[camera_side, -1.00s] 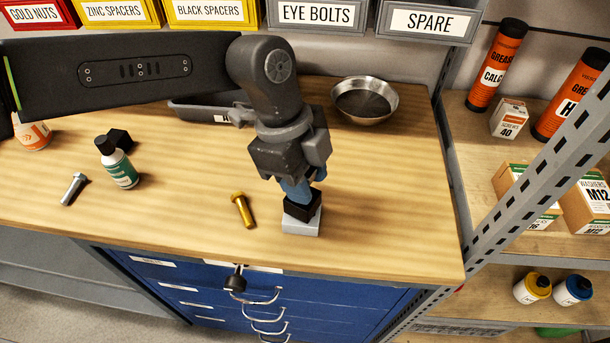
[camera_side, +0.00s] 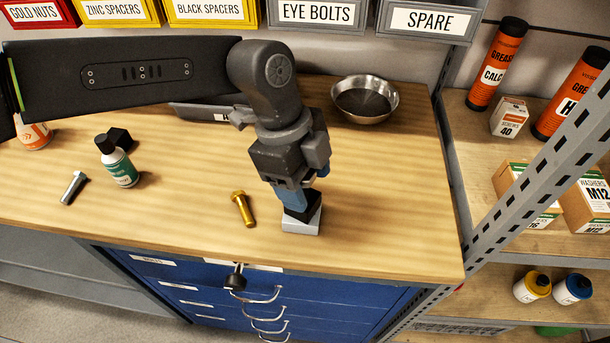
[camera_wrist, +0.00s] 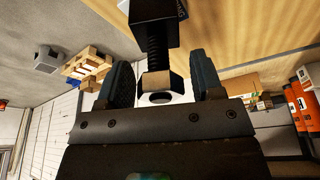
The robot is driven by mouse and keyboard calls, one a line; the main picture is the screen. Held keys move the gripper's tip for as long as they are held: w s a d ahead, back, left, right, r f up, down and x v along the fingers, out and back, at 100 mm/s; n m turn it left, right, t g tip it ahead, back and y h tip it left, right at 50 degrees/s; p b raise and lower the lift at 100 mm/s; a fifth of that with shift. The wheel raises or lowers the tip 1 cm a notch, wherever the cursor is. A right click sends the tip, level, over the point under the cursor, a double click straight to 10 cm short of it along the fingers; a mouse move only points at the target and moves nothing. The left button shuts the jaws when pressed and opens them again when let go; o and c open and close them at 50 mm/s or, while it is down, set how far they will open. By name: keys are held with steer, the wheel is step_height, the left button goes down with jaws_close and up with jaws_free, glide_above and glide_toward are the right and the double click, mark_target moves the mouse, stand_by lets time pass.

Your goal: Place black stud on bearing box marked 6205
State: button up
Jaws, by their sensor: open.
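My gripper (camera_side: 293,200) points down over a small black block (camera_side: 303,212), which rests on a light grey box (camera_side: 302,226) at the bench's front right. In the wrist view my two fingers (camera_wrist: 163,82) stand apart. A dark bolt-like stud (camera_wrist: 156,82) with a hex head lies between them, with visible gaps to both sides. Its shaft runs to a black block (camera_wrist: 150,12) at the top of that view. In the side view the stud is hidden by my gripper. I cannot read any 6205 marking.
A brass bolt (camera_side: 243,208) lies left of the grey box, and a silver bolt (camera_side: 73,188) farther left. A bottle (camera_side: 117,162) stands by another black block (camera_side: 121,138). A metal bowl (camera_side: 365,101) sits at the back. The bench is clear to the right of the box.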

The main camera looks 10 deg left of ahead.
steer(key=v, duration=1.2)
steer(key=shift+r, duration=0.15)
steer(key=shift+w, duration=0.1)
steer(key=s+a+r+n+t, duration=0.25)
steer(key=a+n, duration=0.35)
steer(key=a, duration=0.6)
steer(key=s+a+r+n+t, duration=0.15)
steer(key=a+r+n, duration=0.35)
steer(key=a, duration=0.6)
steer(key=s+a+f+n+t+y, duration=0.2)
steer(key=s+a+f+n+y, duration=0.1)
steer(key=s+a+f+n, duration=0.7)
steer(key=s+a+n, duration=0.1)
steer(key=s+a, duration=0.1)
steer(key=a, duration=0.2)
steer(key=shift+s+a+t, duration=0.35)
steer(key=shift+a+t, duration=0.05)
